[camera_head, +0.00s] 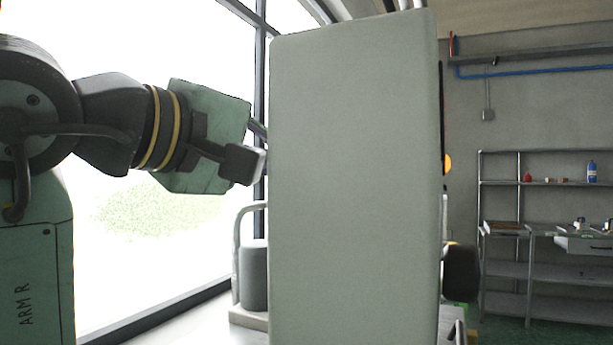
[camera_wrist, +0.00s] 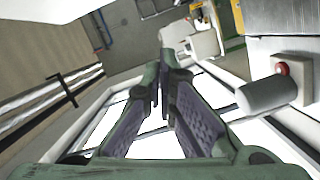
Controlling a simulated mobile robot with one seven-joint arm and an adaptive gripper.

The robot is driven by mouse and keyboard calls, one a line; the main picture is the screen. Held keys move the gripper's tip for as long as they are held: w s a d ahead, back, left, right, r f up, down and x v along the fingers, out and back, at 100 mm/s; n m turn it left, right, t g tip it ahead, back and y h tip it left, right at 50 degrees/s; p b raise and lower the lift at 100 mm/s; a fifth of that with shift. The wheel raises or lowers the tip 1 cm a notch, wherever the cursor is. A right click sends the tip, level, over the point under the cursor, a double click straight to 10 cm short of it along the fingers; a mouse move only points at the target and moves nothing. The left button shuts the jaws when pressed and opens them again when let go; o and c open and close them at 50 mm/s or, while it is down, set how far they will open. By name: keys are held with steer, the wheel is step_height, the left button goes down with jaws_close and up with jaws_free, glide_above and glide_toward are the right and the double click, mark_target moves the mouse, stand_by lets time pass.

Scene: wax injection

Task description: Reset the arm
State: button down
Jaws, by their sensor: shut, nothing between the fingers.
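My arm reaches in from the left in the head view. My gripper (camera_wrist: 164,72) shows in the wrist view, with its two green fingers and purple pads drawn close together at the tips. It is shut and empty. In the head view my gripper (camera_head: 254,148) is in the air to the left of a large pale cabinet-like block (camera_head: 355,180). Its finger ends lie near the block's left edge, and I cannot tell whether they touch it.
A grey cylinder (camera_head: 254,275) and a bent metal tube stand low beside the block. A large window (camera_head: 160,220) lies behind the arm. Shelves (camera_head: 550,185) stand at the far right. The wrist view shows a red button (camera_wrist: 282,68) on a pale box.

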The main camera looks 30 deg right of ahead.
steer(key=shift+s+a+r+b, duration=0.2)
steer(key=shift+s+a, duration=0.15)
steer(key=shift+a, duration=0.3)
steer(key=shift+s+a+r+b, duration=0.1)
steer(key=shift+s+a+r, duration=0.1)
steer(key=shift+s+a, duration=0.3)
steer(key=shift+s+a+r+b, duration=0.15)
steer(key=shift+s+a+r, duration=0.1)
steer(key=shift+a, duration=0.5)
